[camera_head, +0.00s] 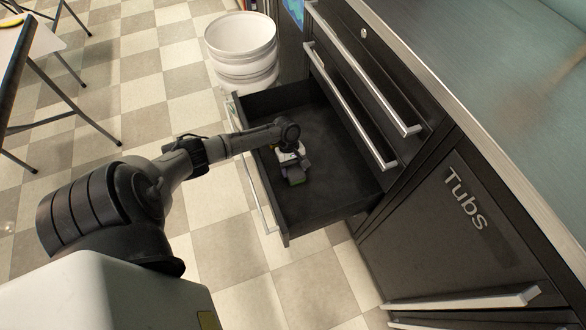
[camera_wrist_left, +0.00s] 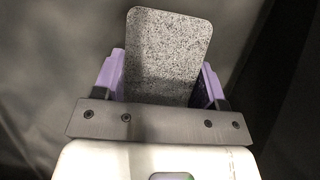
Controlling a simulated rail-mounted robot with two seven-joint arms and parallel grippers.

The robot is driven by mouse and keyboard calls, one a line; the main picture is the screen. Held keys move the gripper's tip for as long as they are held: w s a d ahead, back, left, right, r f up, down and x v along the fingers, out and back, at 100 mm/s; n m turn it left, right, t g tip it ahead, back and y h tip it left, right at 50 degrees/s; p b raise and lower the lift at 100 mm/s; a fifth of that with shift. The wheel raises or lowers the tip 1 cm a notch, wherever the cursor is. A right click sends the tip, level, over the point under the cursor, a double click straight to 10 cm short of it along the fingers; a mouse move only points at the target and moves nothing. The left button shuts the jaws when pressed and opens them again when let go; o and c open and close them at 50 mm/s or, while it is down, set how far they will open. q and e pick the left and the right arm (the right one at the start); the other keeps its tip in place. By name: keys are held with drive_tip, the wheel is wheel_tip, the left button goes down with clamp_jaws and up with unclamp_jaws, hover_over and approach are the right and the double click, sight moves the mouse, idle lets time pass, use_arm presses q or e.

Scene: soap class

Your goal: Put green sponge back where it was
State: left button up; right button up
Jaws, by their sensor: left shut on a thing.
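The sponge (camera_wrist_left: 168,50) shows a grey speckled face in the left wrist view, upright between the purple finger pads. In the head view a small part of the sponge (camera_head: 295,181) shows at my gripper's tip, with a trace of green at its lower edge. My left gripper (camera_head: 294,172) is shut on the sponge, inside the open dark drawer (camera_head: 335,192). It also shows in the left wrist view (camera_wrist_left: 161,82). I cannot tell whether the sponge touches the drawer floor. My right gripper is in neither view.
The drawer's front panel (camera_head: 262,198) is on the left, with my arm reaching over it. Closed drawers with metal handles (camera_head: 350,105) rise beside it, below the counter (camera_head: 490,65). A white bucket (camera_head: 241,60) stands behind. The drawer floor around my gripper looks clear.

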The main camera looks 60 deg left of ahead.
use_arm(q)
drive_tip(key=shift+f, duration=0.15)
drive_tip(key=o, duration=0.9)
drive_tip(key=shift+s, duration=0.1)
drive_tip(key=p+v, duration=0.6)
drive_tip(key=v, duration=0.4)
drive_tip(key=shift+a+r, duration=0.1)
drive_tip(key=shift+r, duration=0.3)
drive_tip(key=shift+w+a+r, duration=0.1)
drive_tip(key=shift+a+r, duration=0.05)
drive_tip(key=shift+r, duration=0.2)
drive_tip(key=shift+w+a+r, duration=0.15)
drive_tip(key=shift+r, duration=0.2)
